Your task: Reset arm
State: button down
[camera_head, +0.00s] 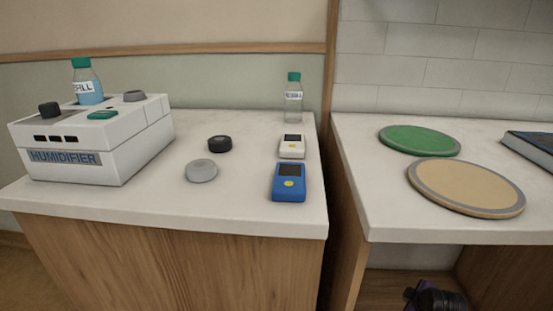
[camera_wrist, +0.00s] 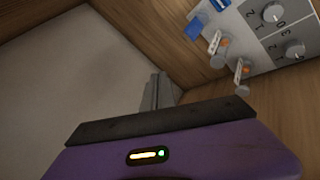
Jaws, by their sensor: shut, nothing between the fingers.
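My gripper (camera_wrist: 155,92) shows in the wrist view as grey fingers beyond the dark edge of my purple wrist housing. The fingers are together with nothing between them. Wooden panels and a pale surface lie around it. In the head view, a black and purple part of my arm shows at the bottom edge, low in front of the open space under the right counter (camera_head: 450,236). The fingers cannot be made out there.
A panel (camera_wrist: 258,62) with knobs and switches is at the wrist view's upper right. The left counter (camera_head: 150,210) bears a white humidifier (camera_head: 140,150), bottles, two knobs and two handheld devices. Green (camera_head: 419,139) and tan (camera_head: 465,186) discs lie on the right counter.

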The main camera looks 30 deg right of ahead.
jog(key=s+a+r+m+t+h, duration=0.1)
jog(key=s+a+r+m+t, duration=0.1)
jog(key=a+r, duration=0.35)
jog(key=s+a+r+m+t, duration=0.1)
jog(key=a+r+m+t, duration=0.15)
jog(key=a, duration=0.65)
jog(key=s+a+r+m+t+h, duration=0.1)
jog(key=s+a+r+m+t, duration=0.15)
jog(key=a, duration=0.55)
jog(key=s+a+r+t+y, duration=0.3)
jog(key=s+a+r+y, duration=0.1)
jog(key=s+a+r, duration=1)
jog(key=s+a+f+n+g+y, duration=0.1)
jog(key=s+a+f+n+y, duration=0.15)
jog(key=s+a, duration=0.4)
notch_tip(320, 180, up, 24)
jog(key=s+d+p, duration=0.1)
jog(key=p, duration=2.2)
jog(key=shift+s+d+r, duration=0.2)
jog(key=shift+s+d, duration=0.05)
jog(key=shift+d, duration=0.15)
jog(key=shift+s+y, duration=0.1)
jog(key=shift+y, duration=0.15)
